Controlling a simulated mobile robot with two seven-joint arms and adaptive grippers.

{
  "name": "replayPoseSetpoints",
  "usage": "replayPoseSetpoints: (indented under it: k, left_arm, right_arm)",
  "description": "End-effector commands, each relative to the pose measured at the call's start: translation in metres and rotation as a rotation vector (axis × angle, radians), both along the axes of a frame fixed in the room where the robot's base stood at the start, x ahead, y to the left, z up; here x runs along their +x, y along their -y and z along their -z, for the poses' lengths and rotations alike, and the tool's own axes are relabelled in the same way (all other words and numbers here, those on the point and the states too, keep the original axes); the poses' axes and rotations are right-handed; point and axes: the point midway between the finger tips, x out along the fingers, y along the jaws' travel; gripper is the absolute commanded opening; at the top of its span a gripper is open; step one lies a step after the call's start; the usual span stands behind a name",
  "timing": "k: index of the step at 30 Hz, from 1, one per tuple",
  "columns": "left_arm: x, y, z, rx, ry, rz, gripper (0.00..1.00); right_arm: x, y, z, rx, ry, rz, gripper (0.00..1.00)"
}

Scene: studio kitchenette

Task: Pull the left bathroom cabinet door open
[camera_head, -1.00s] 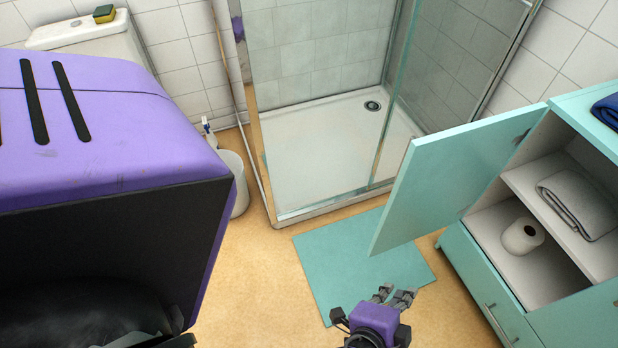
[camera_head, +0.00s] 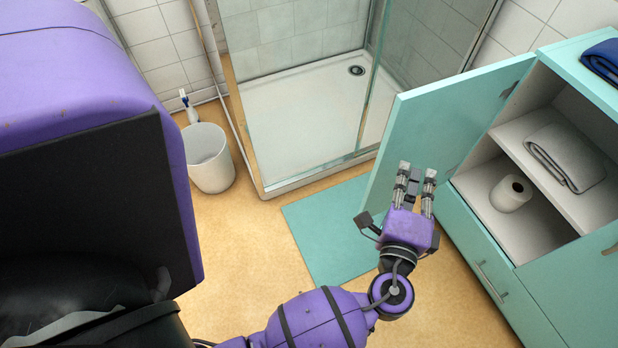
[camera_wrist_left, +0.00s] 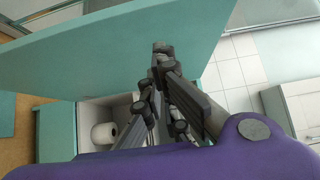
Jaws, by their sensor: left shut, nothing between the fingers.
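The left bathroom cabinet door (camera_head: 435,125) is turquoise and stands wide open, swung out from the cabinet (camera_head: 590,75). It also fills much of the upper left wrist view (camera_wrist_left: 110,55). My left gripper (camera_head: 417,170) is shut and empty, in front of the door's lower part on the side facing the open compartment. In the left wrist view the fingers (camera_wrist_left: 160,55) overlap the door's face; whether they touch it I cannot tell. The gripper hides part of the door's lower edge. My right gripper is not in view.
The open cabinet holds a toilet roll (camera_head: 511,193) and a folded grey towel (camera_head: 563,157). A blue towel (camera_head: 605,60) lies on top. A turquoise mat (camera_head: 310,230) lies before the shower tray (camera_head: 290,125). A white bin (camera_head: 208,160) stands at left. Floor in front is clear.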

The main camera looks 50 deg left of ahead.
Motion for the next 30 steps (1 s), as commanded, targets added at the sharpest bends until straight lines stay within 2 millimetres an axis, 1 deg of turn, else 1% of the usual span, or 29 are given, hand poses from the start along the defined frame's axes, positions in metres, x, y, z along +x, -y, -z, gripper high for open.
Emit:
replayPoseSetpoints:
  k: [1,2,3,6,10,13,23,25,28,30]
  left_arm:
    - [0.010,-0.005,-0.001,0.002,0.001,0.001,0.00]
    - [0.016,-0.007,-0.002,0.001,0.003,0.001,0.00]
    - [0.018,-0.014,0.000,0.003,-0.001,-0.001,0.00]
    - [0.022,-0.028,0.000,0.003,-0.001,0.000,0.00]
    - [0.027,-0.040,0.000,0.002,-0.002,0.001,0.00]
    - [0.028,-0.044,0.001,0.001,-0.003,0.001,0.00]
    - [0.028,-0.045,0.001,0.001,-0.003,0.001,0.00]
    - [0.029,-0.048,0.002,0.002,-0.003,0.006,0.00]
    - [0.032,-0.062,0.002,0.007,-0.003,0.036,0.00]
    - [0.035,-0.077,0.001,0.009,-0.003,0.074,0.00]
  right_arm:
    - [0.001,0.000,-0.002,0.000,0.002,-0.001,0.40]
    - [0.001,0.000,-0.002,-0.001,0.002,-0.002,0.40]
    - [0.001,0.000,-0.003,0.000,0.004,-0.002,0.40]
    - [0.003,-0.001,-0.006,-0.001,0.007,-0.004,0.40]
    - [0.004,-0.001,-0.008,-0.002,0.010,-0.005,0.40]
    - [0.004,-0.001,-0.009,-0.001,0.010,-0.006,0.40]
    - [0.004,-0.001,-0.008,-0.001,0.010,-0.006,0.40]
    - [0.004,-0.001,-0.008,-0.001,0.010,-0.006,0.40]
    - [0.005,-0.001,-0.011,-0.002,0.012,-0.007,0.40]
    - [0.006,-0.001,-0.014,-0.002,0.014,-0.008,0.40]
